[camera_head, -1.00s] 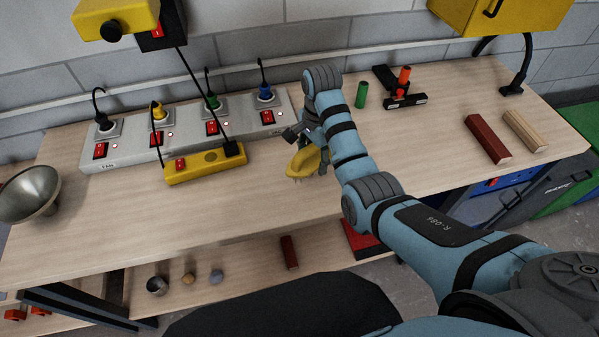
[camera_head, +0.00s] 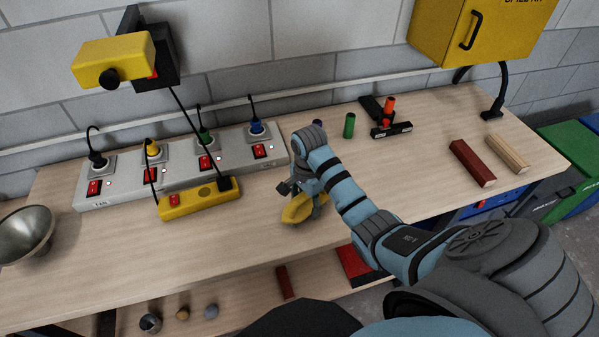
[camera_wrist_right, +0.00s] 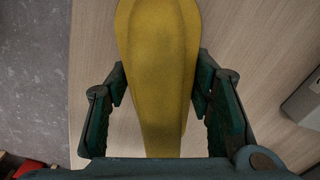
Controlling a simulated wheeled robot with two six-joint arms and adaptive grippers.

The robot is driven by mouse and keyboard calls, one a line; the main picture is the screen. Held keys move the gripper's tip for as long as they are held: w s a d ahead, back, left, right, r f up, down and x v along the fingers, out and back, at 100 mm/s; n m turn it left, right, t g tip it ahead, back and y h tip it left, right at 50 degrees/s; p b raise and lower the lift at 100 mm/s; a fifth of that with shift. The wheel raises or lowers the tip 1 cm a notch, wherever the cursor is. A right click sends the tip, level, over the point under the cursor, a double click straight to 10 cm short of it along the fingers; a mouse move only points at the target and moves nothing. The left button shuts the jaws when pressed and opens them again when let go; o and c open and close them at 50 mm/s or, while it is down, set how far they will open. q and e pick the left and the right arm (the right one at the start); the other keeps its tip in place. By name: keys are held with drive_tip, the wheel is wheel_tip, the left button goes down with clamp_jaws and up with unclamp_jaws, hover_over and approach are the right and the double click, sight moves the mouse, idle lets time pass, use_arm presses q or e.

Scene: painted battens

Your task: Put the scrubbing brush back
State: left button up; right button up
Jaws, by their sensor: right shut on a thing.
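The scrubbing brush (camera_head: 296,211) is yellow and lies between the fingers of my right gripper (camera_head: 303,203), over the front middle of the workbench. The right gripper is shut on it. In the right wrist view the brush's smooth yellow back (camera_wrist_right: 158,60) runs between the two dark green fingers (camera_wrist_right: 160,105), lengthwise away from the wrist. Its underside is hidden there, and I cannot tell whether it touches the bench top. My left gripper is not in view.
A grey power strip (camera_head: 128,182) and a yellow power strip (camera_head: 190,203) lie left of the brush. A metal bowl-like shade (camera_head: 25,232) is at far left. Green cylinder (camera_head: 349,126), red batten (camera_head: 471,162) and pale batten (camera_head: 507,153) lie right. The bench top (camera_head: 250,240) before the strips is clear.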

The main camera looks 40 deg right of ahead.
drive_tip(key=shift+f, duration=0.8)
drive_tip(key=shift+f, duration=0.1)
drive_tip(key=o, duration=1.1)
